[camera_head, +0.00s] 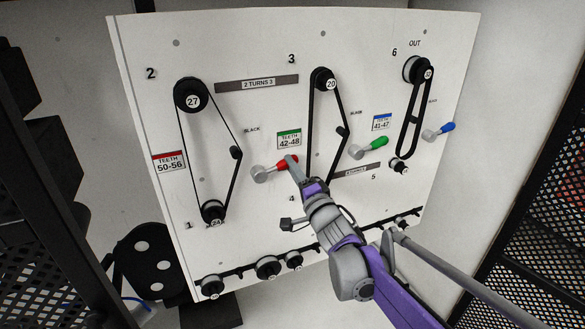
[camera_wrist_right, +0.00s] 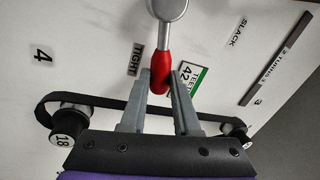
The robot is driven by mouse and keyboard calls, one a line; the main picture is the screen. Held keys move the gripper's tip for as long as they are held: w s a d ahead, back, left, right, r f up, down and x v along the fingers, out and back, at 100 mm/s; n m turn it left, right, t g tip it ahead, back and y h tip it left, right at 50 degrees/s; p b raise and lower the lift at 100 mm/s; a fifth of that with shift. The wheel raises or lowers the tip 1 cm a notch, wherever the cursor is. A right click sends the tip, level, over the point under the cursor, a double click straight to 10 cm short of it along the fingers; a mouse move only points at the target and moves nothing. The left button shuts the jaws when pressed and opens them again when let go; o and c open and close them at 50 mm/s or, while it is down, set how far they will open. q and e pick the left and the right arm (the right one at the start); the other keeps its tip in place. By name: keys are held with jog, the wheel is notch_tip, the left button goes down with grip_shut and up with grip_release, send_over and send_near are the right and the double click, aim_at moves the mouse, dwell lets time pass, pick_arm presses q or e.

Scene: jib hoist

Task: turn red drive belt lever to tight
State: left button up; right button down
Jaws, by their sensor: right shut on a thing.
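The red lever (camera_head: 284,163) has a round grey hub and a red handle. It sits on the white panel, right of the left belt, and its handle points right and slightly up. My right gripper (camera_head: 294,160) reaches it from below right and is shut on the handle. In the right wrist view, the red handle (camera_wrist_right: 160,72) is between the fingertips of my right gripper (camera_wrist_right: 161,76). There the TIGHT label (camera_wrist_right: 137,58) lies just left of the handle, and the SLACK label (camera_wrist_right: 238,31) is farther off to the right. My left gripper is not in view.
A green lever (camera_head: 376,146) and a blue lever (camera_head: 446,128) are farther right on the panel (camera_head: 240,50). Belts run over black pulleys (camera_head: 191,96), and a row of pulleys lines the bottom (camera_head: 268,267). Dark mesh racks (camera_head: 535,180) stand at both sides.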

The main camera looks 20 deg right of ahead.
jog(key=shift+f, duration=0.1)
jog(key=c, duration=0.6)
grip_release()
jog(key=shift+c, duration=0.2)
jog(key=a+v, duration=0.1)
jog(key=v, duration=0.9)
jog(key=shift+s+d, duration=0.45)
jog(key=shift+d, duration=0.05)
